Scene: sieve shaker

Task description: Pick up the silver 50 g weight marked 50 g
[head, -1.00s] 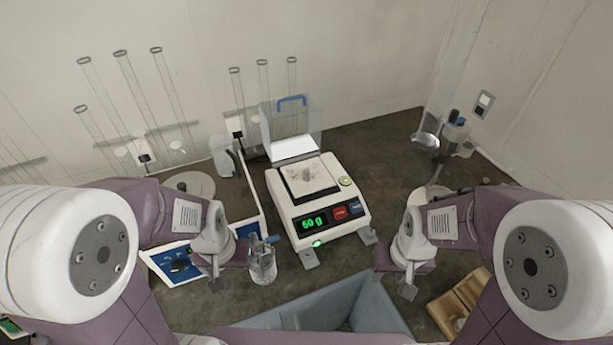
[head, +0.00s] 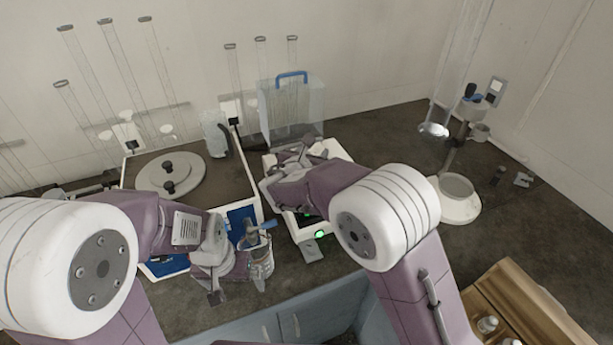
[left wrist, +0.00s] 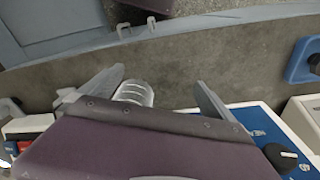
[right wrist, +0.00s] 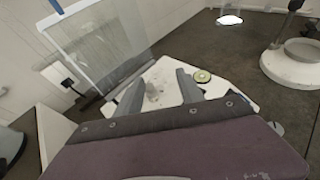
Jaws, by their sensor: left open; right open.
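In the head view my right gripper (head: 300,155) and arm cover most of the balance (head: 336,150) and hide the weight. My left gripper (head: 238,268) is open and empty beside a glass beaker (head: 262,268), which also shows near one finger in the left wrist view (left wrist: 135,93).
A clear draft shield (head: 292,105) with a blue handle stands behind the balance. A white-framed unit with a round lid (head: 190,175) is at left. A grey-blue bin (head: 290,315) and a wooden weight block (head: 510,305) are in front. A stand (head: 458,200) is at right.

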